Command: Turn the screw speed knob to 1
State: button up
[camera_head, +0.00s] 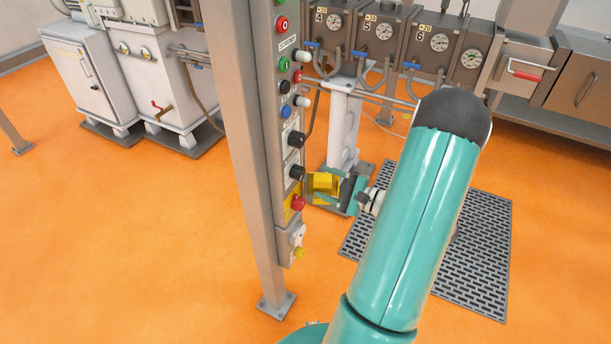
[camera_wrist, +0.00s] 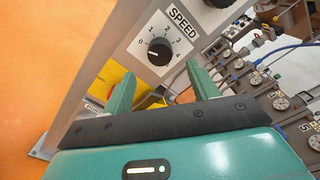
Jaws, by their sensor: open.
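The speed knob (camera_wrist: 158,52) is black and round, on a white plate marked SPEED with a scale from 0 to 4. Its small white mark seems to point left, near 0, but is too small to read surely. In the head view, the speed knob (camera_head: 296,172) is the lower black knob on the post's panel. My gripper (camera_wrist: 160,70) is open, with one teal finger at the knob's lower left and one at its lower right. No contact with the knob shows. In the head view, my gripper (camera_head: 311,187) is just right of the panel, partly unclear against yellow.
A red button (camera_head: 298,203) on yellow is just below the knob. Another black knob (camera_head: 296,140) and several coloured buttons are above it. The grey post (camera_head: 245,150) stands left of the panel. Machine units with gauges (camera_head: 384,32) stand behind; a floor grate (camera_head: 480,240) lies right.

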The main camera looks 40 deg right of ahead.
aim_at(303, 174)
jog(key=x, duration=0.7)
jog(key=shift+c, duration=0.5)
jog(key=c, duration=0.9)
jog(key=shift+m, duration=0.5)
jog(key=m, duration=0.3)
jog(key=shift+s+m, duration=0.1)
jog(key=shift+m, duration=0.2)
jog(key=m, duration=0.4)
